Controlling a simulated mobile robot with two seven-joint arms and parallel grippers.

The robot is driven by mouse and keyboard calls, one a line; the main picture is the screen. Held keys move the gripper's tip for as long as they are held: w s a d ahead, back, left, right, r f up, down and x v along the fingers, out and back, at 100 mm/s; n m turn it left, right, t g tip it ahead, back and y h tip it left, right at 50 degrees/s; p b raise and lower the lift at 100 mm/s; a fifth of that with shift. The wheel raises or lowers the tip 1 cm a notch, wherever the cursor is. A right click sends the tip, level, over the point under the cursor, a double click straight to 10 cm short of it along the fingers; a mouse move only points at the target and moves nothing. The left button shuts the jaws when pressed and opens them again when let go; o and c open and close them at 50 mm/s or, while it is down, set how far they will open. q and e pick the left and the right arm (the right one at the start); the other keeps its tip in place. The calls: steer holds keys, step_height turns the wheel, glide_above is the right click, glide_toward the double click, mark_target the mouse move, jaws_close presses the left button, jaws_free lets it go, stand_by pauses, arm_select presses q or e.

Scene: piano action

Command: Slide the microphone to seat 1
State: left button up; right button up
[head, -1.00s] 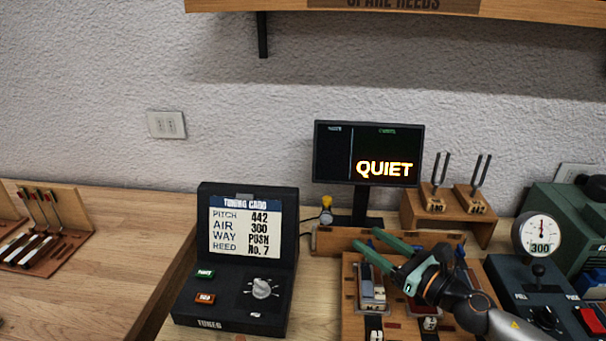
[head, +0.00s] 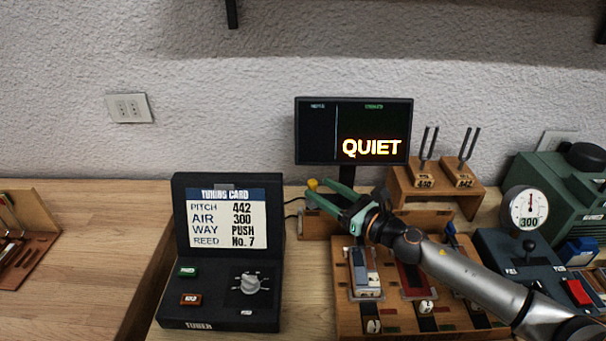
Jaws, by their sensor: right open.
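The microphone, with a small yellow head (head: 313,184), stands at the left end of a low wooden rail (head: 317,228) behind the tuner box. Its lower part is mostly hidden by my gripper. My right gripper (head: 326,181) is open, with its green fingers pointing left over the rail. No seat number is readable on the rail. My left gripper is not in view.
The tuner box (head: 225,285) with its tuning card stands front left. A monitor (head: 353,130) reading QUIET stands behind the rail. A wooden reed board (head: 345,320) lies under my right arm. Tuning forks on a stand (head: 470,205) and a gauge (head: 527,207) are at right.

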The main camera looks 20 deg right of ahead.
mark_target(309, 182)
steer(key=shift+p+x, duration=0.6)
steer(key=shift+x, duration=2.85)
steer(key=shift+c, duration=0.2)
jaws_close()
